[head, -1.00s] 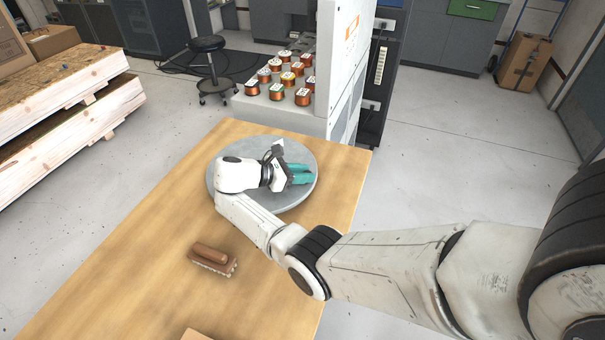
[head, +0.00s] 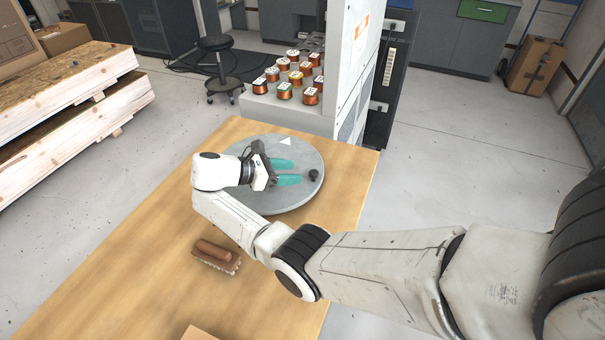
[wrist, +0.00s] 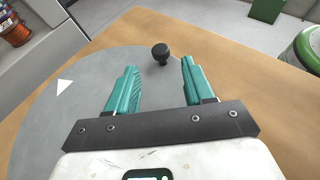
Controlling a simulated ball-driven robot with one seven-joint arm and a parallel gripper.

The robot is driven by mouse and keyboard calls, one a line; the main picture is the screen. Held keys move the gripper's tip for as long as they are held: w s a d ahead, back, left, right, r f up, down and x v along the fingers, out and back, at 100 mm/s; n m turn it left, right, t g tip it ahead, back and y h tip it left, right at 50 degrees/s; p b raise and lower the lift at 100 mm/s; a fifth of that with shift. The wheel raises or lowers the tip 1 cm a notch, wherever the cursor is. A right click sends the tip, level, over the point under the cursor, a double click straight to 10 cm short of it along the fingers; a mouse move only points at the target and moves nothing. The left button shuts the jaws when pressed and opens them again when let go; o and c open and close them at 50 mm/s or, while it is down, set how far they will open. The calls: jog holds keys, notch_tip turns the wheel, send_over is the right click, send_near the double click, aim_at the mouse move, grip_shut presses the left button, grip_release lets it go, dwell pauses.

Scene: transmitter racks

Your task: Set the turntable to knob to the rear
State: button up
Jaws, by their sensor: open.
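The turntable is a round grey disc (head: 262,203) on the wooden table. A black knob (head: 314,174) stands near its right edge in the head view. A white triangle (head: 286,141) lies on the disc at its rear edge. My gripper (head: 295,171) is over the disc with its teal fingers open and pointing right at the knob. In the wrist view the knob (wrist: 160,53) is just beyond the fingertips, between their lines, and nothing is held. The white triangle (wrist: 65,86) shows left of the fingers, and the grey disc (wrist: 60,125) fills the lower left.
A brown brush-like block (head: 215,254) lies on the wooden table (head: 120,265), left of my arm. Behind the disc are several copper coils (head: 284,91) on a ledge beside a tall white cabinet (head: 352,70). A cardboard piece (head: 197,334) is at the front edge.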

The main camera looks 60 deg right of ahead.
jog(key=shift+v, duration=2.1)
